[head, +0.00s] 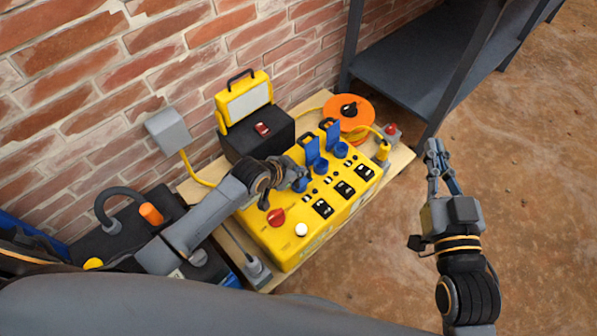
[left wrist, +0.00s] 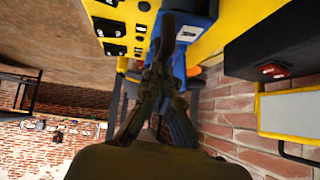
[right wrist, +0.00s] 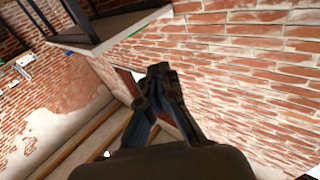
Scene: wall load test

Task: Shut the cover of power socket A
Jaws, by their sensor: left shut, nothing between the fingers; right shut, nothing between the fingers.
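The yellow power box (head: 345,205) stands on a wooden board beside the brick wall. Two blue socket covers, one (head: 313,149) nearer and one (head: 333,133) farther, stand raised at its back edge. A third blue socket part (head: 301,184) shows beside my left gripper (head: 300,178), which partly hides it. I cannot read which socket is A. My left gripper is shut and empty, low over the box; in the left wrist view its fingers overlap blue socket parts (left wrist: 201,22), and contact is unclear. My right gripper (head: 433,150) is shut and empty, right of the board.
A black case (head: 256,141) with a yellow lamp (head: 245,98) stands behind the box. A grey shelf (head: 420,65) stands far right. The floor at right is clear.

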